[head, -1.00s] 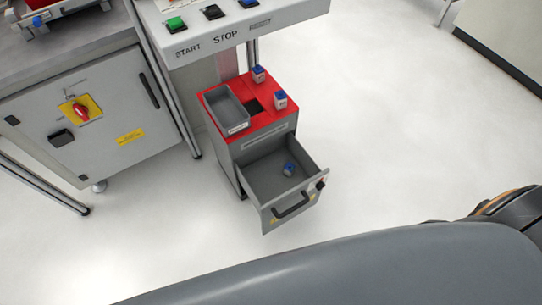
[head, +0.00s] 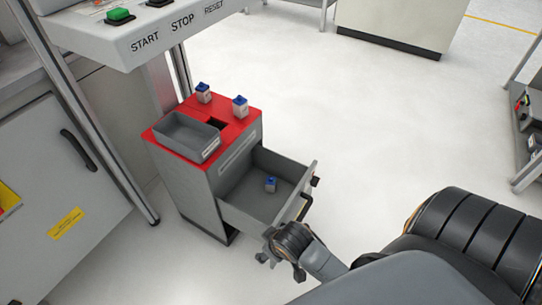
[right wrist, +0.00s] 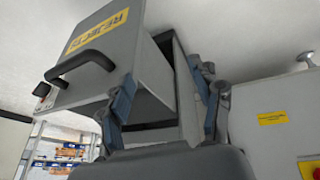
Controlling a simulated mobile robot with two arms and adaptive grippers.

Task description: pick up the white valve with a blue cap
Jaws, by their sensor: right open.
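Three white valves with blue caps show in the head view. Two stand on the red top of the grey cabinet, one at the back (head: 203,93) and one at the right corner (head: 240,106). The third valve (head: 270,184) is inside the open drawer (head: 240,199). My right gripper (head: 282,258) is open and empty, near the drawer's front lower corner. In the right wrist view its fingers (right wrist: 166,100) are spread, with the drawer front and black handle (right wrist: 80,66) up and to the left. No valve shows there. My left gripper is out of view.
A grey bin (head: 186,139) sits on the cabinet's red top (head: 165,133), beside a dark square opening. A console (head: 165,32) with START, STOP and RESET labels overhangs at the upper left. Floor right of the drawer is clear.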

